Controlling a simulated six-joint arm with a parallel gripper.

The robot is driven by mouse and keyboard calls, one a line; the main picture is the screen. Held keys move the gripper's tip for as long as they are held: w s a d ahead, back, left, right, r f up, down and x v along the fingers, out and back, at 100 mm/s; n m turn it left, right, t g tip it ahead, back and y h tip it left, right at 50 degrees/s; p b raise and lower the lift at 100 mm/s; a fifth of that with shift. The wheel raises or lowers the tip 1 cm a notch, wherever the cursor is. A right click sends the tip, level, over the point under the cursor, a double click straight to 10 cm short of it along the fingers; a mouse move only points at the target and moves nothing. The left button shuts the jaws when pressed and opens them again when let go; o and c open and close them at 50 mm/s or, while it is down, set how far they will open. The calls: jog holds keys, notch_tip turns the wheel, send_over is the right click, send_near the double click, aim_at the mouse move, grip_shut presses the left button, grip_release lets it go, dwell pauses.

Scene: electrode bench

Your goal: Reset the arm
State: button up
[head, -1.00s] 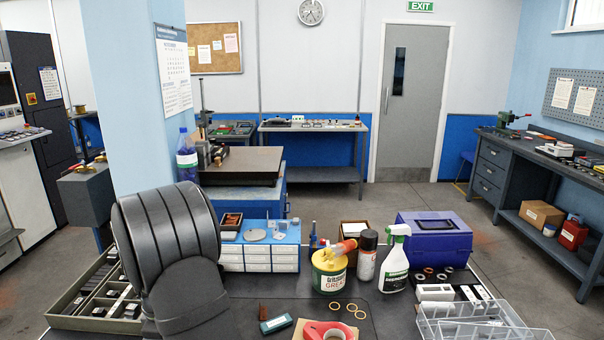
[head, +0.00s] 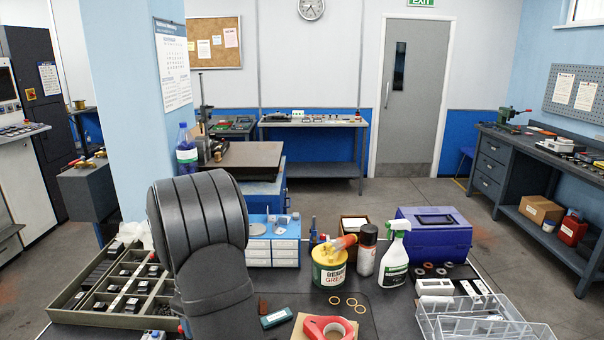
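My own dark grey arm fills the left foreground of the head view, rising from the bottom edge and bending over at the top. It stands in front of the workbench (head: 390,305). My gripper is not visible in this view, so I cannot see its fingers or anything in them. The arm hides part of the compartment tray (head: 75,316) and part of the white drawer unit (head: 272,250) behind it.
A grease tub (head: 329,264), a black spray can (head: 366,250), a spray bottle (head: 396,256) and a blue toolbox (head: 433,233) stand on the bench. A clear wire-like basket (head: 484,322) is at right. Bare bench shows around three rings (head: 350,300).

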jog(key=shift+w+d+r+m, duration=0.15)
jog(key=shift+w+d+m, duration=0.35)
jog(key=shift+d, duration=0.2)
jog(key=shift+w+d+r+m, duration=0.2)
jog(key=shift+w+d+m, duration=0.25)
jog(key=shift+d, duration=0.3)
jog(key=shift+w+d+r+m, duration=0.15)
jog(key=shift+w+d+m, duration=0.25)
jog(key=shift+d+m, duration=0.25)
